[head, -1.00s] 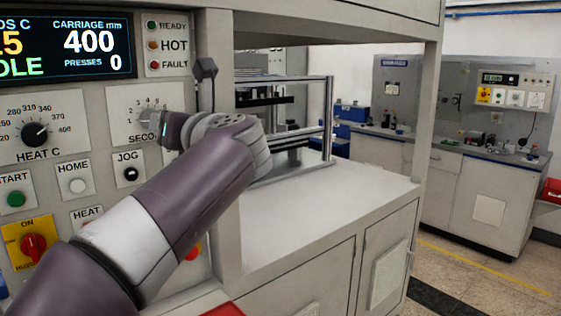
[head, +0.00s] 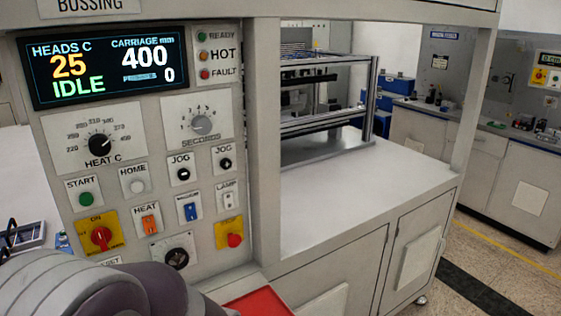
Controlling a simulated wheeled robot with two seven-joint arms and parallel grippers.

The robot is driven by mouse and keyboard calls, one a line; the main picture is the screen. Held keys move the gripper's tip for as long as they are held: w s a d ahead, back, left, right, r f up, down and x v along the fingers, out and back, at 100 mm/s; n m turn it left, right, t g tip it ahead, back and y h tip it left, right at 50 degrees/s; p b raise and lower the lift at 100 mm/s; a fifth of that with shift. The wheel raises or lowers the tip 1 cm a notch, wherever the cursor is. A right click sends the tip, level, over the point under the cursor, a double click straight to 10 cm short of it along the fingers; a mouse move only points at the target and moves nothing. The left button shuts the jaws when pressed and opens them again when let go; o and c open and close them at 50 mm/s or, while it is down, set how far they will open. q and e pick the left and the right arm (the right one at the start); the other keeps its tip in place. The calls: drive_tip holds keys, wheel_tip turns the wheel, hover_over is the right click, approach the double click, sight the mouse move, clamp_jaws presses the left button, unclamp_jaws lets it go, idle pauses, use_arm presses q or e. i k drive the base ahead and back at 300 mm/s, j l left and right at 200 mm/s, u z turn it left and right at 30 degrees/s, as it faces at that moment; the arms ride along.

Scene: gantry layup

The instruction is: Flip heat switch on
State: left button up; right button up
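The HEAT switch (head: 149,223) is a small orange rocker on a white plate, in the lower middle of the control panel (head: 130,185) in the head view. It sits below the HOME button and right of the red knob marked ON. Whether the rocker is tipped on or off is too small to tell. A purple and grey link of one of my arms fills the bottom left corner, below the switch and apart from it in the picture. Neither gripper shows.
The display (head: 110,66) reads HEADS 25 C, IDLE and carriage 400 mm. The blue switch (head: 189,210), LAMP switch (head: 227,201) and dial (head: 176,257) crowd around the HEAT switch. A red tray (head: 262,303) lies below the panel. A bare worktop (head: 340,195) lies to the right.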

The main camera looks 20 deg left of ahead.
sight(148, 222)
drive_tip(key=u, duration=1.45)
